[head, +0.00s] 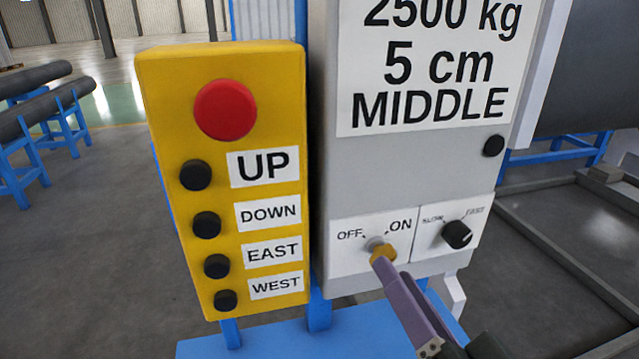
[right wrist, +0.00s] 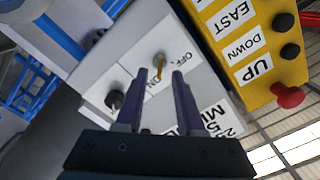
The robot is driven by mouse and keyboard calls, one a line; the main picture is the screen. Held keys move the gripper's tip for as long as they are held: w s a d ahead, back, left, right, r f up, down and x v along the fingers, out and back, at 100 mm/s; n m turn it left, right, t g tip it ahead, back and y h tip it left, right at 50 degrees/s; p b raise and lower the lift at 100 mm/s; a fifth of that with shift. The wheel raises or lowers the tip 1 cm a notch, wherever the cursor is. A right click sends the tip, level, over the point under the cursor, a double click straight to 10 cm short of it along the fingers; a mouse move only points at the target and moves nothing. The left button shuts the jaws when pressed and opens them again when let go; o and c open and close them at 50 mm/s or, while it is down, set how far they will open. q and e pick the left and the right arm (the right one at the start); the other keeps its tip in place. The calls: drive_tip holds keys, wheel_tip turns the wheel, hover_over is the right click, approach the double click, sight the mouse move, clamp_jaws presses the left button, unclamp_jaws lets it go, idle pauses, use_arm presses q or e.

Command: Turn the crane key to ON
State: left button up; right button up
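The brass-coloured crane key (head: 383,252) sits in a round switch on the grey control box (head: 400,180), between the OFF and ON labels. Which label it points to is hard to tell. My right gripper (head: 385,268) reaches in from the lower right, its purple fingertips at the key. In the right wrist view, the key (right wrist: 158,68) lies between the two fingertips of my right gripper (right wrist: 160,74), with a visible gap on each side, so the gripper is open. My left gripper is not in view.
A speed knob (head: 456,235) marked SLOW and FAST is just right of the key switch. A yellow button box (head: 225,150) with a red button (head: 225,109) and several black buttons stands close on the left. A blue base (head: 280,340) lies below.

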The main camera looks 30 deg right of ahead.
drive_tip(key=b+v, duration=0.1)
drive_tip(key=v, duration=0.6)
